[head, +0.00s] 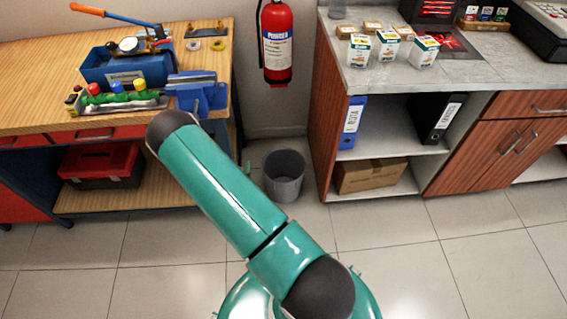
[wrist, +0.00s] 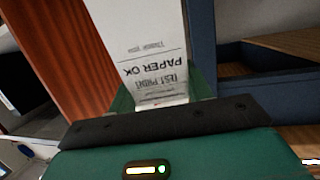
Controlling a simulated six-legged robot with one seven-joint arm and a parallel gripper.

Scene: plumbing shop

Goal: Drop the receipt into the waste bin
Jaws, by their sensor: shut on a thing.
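The receipt (wrist: 145,45) is a white paper strip with dark print, "PAPER OK" among it, in the wrist view. My gripper (wrist: 162,100) is shut on its lower end, and the strip stands out ahead of the fingers. In the head view the gripper and receipt are not visible; only my green arm shows. The waste bin (head: 284,184) is a grey, open-topped bucket on the floor between the workbench and the counter. It looks empty from here. The bin is not recognisable in the wrist view.
A wooden workbench (head: 45,118) with a blue vise (head: 197,96) and toolbox stands left. A grey-topped counter (head: 385,76) with shelves, binders and small boxes stands right. A red fire extinguisher (head: 277,45) hangs on the wall above the bin. The tiled floor in front is clear.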

